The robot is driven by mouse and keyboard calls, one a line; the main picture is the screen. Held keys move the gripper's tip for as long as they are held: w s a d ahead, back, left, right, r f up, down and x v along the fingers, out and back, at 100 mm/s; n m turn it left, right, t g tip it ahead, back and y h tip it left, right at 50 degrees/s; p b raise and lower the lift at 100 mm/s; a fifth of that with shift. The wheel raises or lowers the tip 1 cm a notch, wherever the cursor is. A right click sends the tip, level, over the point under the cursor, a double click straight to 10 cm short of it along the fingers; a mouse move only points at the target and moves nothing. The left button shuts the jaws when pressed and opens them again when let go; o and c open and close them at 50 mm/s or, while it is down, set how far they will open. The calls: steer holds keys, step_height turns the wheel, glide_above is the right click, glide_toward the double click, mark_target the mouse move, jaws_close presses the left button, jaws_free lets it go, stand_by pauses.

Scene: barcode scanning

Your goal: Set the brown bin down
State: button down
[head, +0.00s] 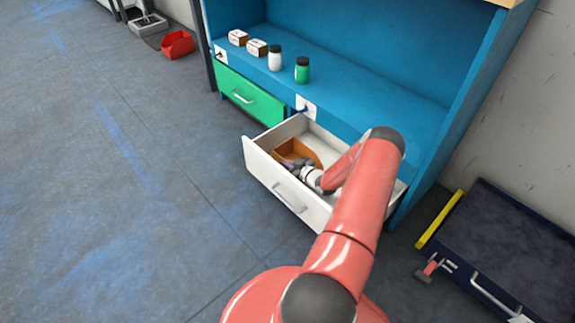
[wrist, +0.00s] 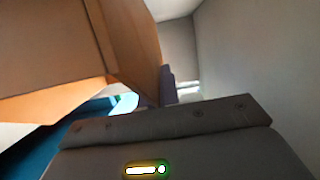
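The brown bin (head: 300,150) is inside the opened white drawer (head: 262,166), toward its left end. My gripper (head: 289,163) reaches into the drawer at the bin's near side. In the wrist view the brown bin (wrist: 140,45) fills the upper left, close against my gripper (wrist: 160,85). A dark finger lies along the bin's wall; the other finger is hidden by the bin. The gripper appears shut on that wall. Whether the bin's underside touches the drawer floor cannot be seen.
The drawer is under a blue bench (head: 345,90) carrying a white bottle (head: 275,58), a green bottle (head: 302,70) and two small boxes (head: 247,43). A shut green drawer (head: 245,95) is to the left. A dark cart (head: 510,245) stands at right.

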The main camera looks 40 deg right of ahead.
steer(key=shift+f, duration=0.2)
steer(key=c, duration=1.6)
jaws_free()
steer(key=shift+c, duration=0.2)
steer(key=shift+r, duration=0.15)
